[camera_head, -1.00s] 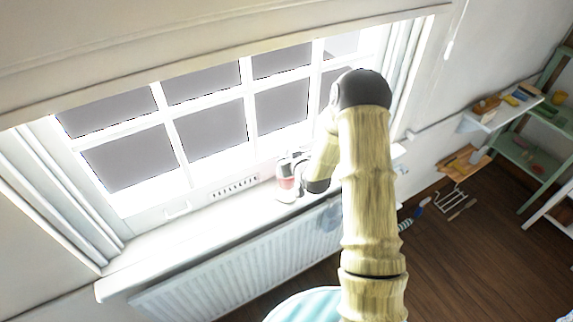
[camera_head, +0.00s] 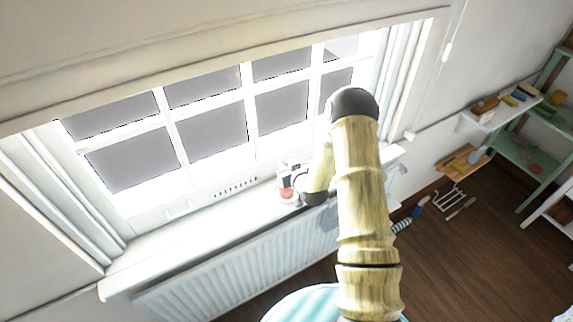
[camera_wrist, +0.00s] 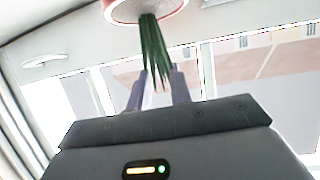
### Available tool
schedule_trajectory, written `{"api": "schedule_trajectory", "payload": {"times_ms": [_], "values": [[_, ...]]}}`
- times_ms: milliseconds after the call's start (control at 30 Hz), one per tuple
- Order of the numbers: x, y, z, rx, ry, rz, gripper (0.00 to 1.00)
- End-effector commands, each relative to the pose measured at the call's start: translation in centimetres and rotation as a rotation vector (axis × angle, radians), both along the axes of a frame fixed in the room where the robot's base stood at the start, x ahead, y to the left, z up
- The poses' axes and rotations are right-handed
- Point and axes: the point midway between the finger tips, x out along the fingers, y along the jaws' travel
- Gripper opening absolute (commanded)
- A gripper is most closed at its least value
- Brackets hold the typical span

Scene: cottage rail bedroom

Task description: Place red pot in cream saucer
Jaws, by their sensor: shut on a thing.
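The red pot (camera_wrist: 150,8) is at the top edge of the wrist view, partly cut off, with long green leaves pointing towards my gripper. My gripper (camera_wrist: 158,72) has its two fingers on either side of the leaves and is shut on the potted plant. In the head view the pot (camera_head: 286,194) is a small reddish patch at the window sill, just below my gripper (camera_head: 287,178). Whether the pot touches anything beneath it cannot be told. I cannot clearly make out the cream saucer; a pale patch under the pot is too washed out to identify.
The white sill (camera_head: 190,235) runs below the bright window (camera_head: 210,130), with bare room left of the pot. A radiator (camera_head: 240,270) is under the sill. A wall shelf (camera_head: 500,112) and green rack (camera_head: 530,155) stand at the right. A pale blue round surface (camera_head: 305,305) is at the bottom.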

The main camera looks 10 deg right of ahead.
Motion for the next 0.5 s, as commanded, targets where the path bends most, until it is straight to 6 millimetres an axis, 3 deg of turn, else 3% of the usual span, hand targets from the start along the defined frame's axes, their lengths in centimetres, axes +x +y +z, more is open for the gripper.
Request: {"api": "schedule_trajectory", "payload": {"times_ms": [233, 267, 333, 367, 500], "values": [[0.04, 0.00, -0.29, 0.000, -0.002, 0.000, 0.00], [0.01, -0.01, -0.26, 0.000, 0.000, 0.000, 0.24], [0.00, -0.01, -0.21, 0.000, 0.000, 0.000, 0.38], [0.00, -0.01, -0.21, 0.000, 0.000, 0.000, 0.42], [0.01, -0.01, -0.20, 0.000, 0.000, 0.000, 0.42]]}}
